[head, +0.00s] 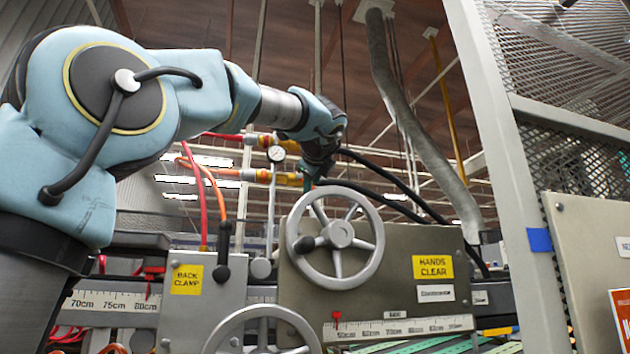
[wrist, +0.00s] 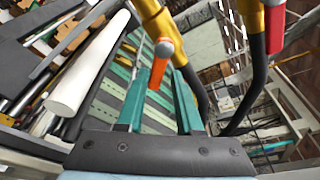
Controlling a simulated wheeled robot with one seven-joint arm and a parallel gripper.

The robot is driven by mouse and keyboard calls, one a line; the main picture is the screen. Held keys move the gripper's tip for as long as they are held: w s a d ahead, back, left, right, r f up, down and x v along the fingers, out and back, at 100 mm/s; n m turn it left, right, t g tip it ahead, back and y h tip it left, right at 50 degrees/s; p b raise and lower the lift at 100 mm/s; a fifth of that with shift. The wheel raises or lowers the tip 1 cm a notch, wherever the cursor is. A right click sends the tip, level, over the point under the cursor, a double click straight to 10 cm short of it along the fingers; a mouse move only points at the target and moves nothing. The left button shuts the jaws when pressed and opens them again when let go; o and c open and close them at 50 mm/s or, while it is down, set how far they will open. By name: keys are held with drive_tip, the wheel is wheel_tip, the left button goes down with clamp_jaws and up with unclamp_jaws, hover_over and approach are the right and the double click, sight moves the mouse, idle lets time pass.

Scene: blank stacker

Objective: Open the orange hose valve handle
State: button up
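The orange valve handle (wrist: 159,68) shows in the wrist view as a short bar with a rounded red-orange end, beside a yellow pipe fitting (wrist: 152,18). My gripper (wrist: 161,80) has two teal fingers, apart, one on each side of the handle. Gaps show between the fingers and the handle; I cannot tell whether the handle is fully between the tips or just beyond them. In the head view, my gripper (head: 312,174) is near the yellow fitting on the orange hose line (head: 262,174); the handle cannot be made out there.
A red handle (wrist: 275,28) sits on another yellow fitting to the right in the wrist view. In the head view, a pressure gauge (head: 276,154) and a red hose line (head: 225,136) are near my gripper. A large grey handwheel (head: 338,234) stands below it. Black hoses run to the right.

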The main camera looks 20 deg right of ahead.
drive_tip(key=s+a+r+n+t+h+b, duration=0.1)
drive_tip(key=s+a+r+n+b, duration=0.1)
drive_tip(key=s+n+b, duration=0.5)
drive_tip(key=shift+s+a+n+h, duration=0.3)
drive_tip(key=shift+s+n, duration=0.1)
drive_tip(key=shift+s, duration=0.4)
idle(0.9)
drive_tip(key=shift+r, duration=0.1)
idle(0.4)
